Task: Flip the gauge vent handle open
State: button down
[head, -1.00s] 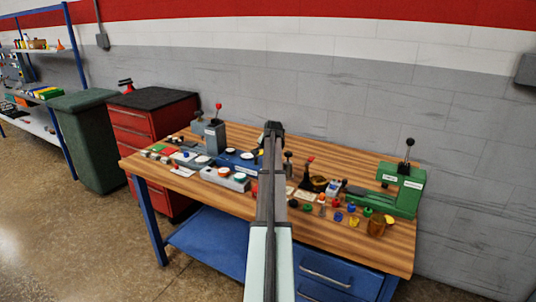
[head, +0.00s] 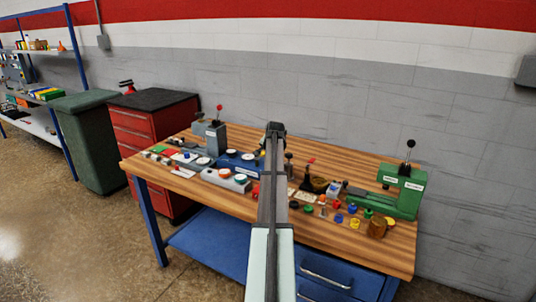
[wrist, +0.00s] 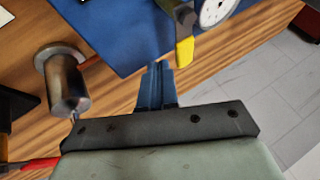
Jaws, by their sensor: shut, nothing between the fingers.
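In the wrist view, a handle with a yellow tip (wrist: 185,52) sticks out from a dark rounded body beside a white round gauge dial (wrist: 213,10). I take it for the gauge vent handle. My gripper (wrist: 157,72) is shut and empty, its blue-grey fingertips just left of and below the yellow tip, with a small gap in the picture. Whether they touch in depth I cannot tell. In the head view, my gripper (head: 275,128) is over the back middle of the bench, and my arm hides much of what lies beneath it. The blue unit (head: 238,161) shows left of my arm.
A metal cylinder (wrist: 66,82) stands left of my fingers, and a red-tipped lever (wrist: 35,164) is at lower left. On the wooden bench (head: 390,245) are a grey unit with a red-knobbed lever (head: 215,135), a green press (head: 398,195) and several small coloured parts.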

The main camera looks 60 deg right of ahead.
jog(key=s, duration=0.2)
jog(key=s+r, duration=0.1)
jog(key=s, duration=0.1)
jog(key=shift+a, duration=0.3)
jog(key=d+v, duration=0.1)
jog(key=v, duration=0.7)
jog(key=shift+s+a+r, duration=0.2)
jog(key=shift+s+r, duration=0.1)
jog(key=shift+s, duration=0.2)
jog(key=shift+w, duration=0.15)
